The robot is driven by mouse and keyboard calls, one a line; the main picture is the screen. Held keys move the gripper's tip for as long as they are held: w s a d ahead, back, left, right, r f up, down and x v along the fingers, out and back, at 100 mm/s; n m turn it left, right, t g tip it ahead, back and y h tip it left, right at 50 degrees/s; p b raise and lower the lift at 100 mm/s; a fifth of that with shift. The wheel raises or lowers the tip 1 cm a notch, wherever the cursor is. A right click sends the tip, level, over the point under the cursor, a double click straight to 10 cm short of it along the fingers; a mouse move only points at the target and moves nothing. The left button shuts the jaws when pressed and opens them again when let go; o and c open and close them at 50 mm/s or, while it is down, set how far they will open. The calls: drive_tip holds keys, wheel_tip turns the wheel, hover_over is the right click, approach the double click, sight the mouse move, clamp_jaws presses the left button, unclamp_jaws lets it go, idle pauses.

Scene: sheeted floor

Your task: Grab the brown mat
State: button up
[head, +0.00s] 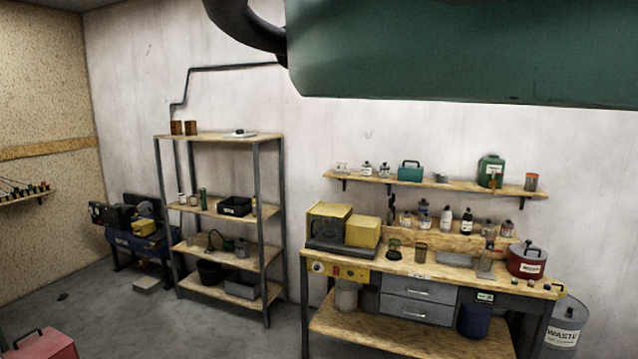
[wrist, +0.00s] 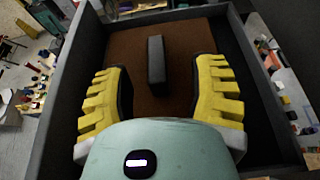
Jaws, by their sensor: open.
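The brown mat (wrist: 190,45) shows in the wrist view as a flat brown surface inside a dark grey walled tray (wrist: 72,75). A black upright block or handle (wrist: 156,60) stands at the middle of the brown surface. My gripper (wrist: 163,82) is open, with its two yellow ribbed fingers spread left and right of the block. Nothing is between the fingers at their tips except the view of the block and mat beyond. I cannot tell whether the fingers touch the mat. The near part of the mat is hidden by my gripper. The head view shows neither mat nor gripper.
In the head view a metal shelf (head: 215,205) stands at the wall, and a wooden workbench (head: 430,268) loaded with tools, bottles and boxes stands to the right. A waste drum (head: 566,325) is beside it.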

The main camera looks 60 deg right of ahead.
drive_tip(key=shift+s+a+f+p, duration=0.1)
drive_tip(key=shift+s+a+p, duration=0.2)
drive_tip(key=shift+a+p, duration=0.55)
drive_tip(key=shift+s+a+f+p, duration=0.1)
drive_tip(key=shift+s+a+p, duration=0.25)
drive_tip(key=shift+p, duration=0.95)
drive_tip(key=shift+a+f+p, duration=0.15)
drive_tip(key=shift+a+p, duration=0.3)
drive_tip(key=shift+s+a+f+p, duration=0.1)
drive_tip(key=shift+a+f+p, duration=0.2)
drive_tip(key=shift+a+f, duration=0.2)
clamp_jaws()
